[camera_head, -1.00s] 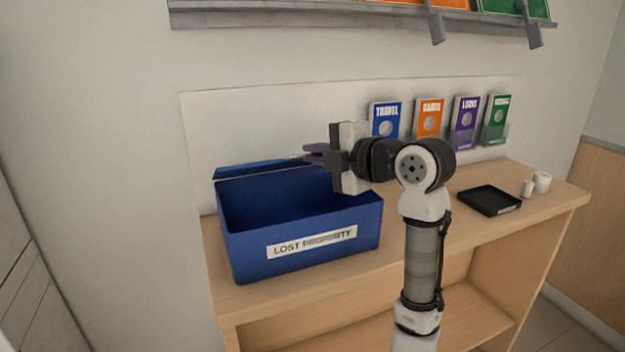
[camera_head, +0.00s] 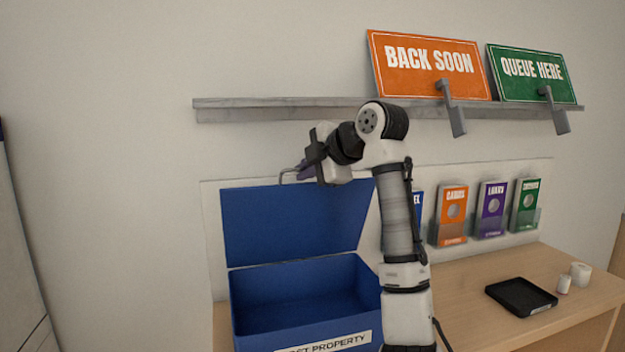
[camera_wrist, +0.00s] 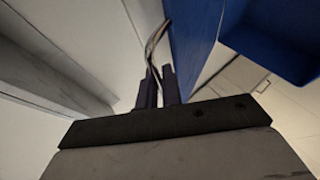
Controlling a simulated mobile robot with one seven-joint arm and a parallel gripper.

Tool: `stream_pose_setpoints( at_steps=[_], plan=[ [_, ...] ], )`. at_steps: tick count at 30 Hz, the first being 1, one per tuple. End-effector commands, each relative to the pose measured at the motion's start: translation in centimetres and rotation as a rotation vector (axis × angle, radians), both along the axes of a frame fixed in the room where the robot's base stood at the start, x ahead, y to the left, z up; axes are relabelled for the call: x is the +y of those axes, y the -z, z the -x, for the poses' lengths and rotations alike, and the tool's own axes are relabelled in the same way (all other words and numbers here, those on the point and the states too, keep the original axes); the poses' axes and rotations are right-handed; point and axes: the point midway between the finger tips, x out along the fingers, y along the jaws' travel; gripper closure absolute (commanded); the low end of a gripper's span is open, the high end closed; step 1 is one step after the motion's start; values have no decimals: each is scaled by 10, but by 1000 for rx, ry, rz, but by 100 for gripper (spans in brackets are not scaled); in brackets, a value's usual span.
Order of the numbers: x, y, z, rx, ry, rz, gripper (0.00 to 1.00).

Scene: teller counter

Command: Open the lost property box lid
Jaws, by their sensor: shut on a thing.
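The blue lost property box (camera_head: 305,297) stands on the counter, its inside visible and seemingly empty. Its blue lid (camera_head: 290,222) stands up steeply at the box's back edge, in front of the wall panel. My gripper (camera_head: 303,171) is at the lid's top edge, shut on the thin metal lid handle (camera_head: 287,174). In the wrist view the handle (camera_wrist: 156,45) runs between the dark fingers (camera_wrist: 156,82), beside the lid (camera_wrist: 190,38). The box (camera_wrist: 275,42) shows at upper right there. My arm hides the lid's right edge and the box's right side.
A grey wall shelf (camera_head: 300,109) with an orange sign (camera_head: 430,65) and a green sign (camera_head: 532,73) runs just above my gripper. Leaflet holders (camera_head: 490,210) hang to the right. A black tray (camera_head: 520,295) and white rolls (camera_head: 580,274) lie on the counter's right.

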Motion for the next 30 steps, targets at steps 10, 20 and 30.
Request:
stream_pose_setpoints(
  at_steps=[10,20,30],
  plan=[
    [9,-11,-28,108,1,36,100],
    [15,-15,-45,167,0,57,100],
    [16,-15,-50,186,0,64,100]
  ],
)
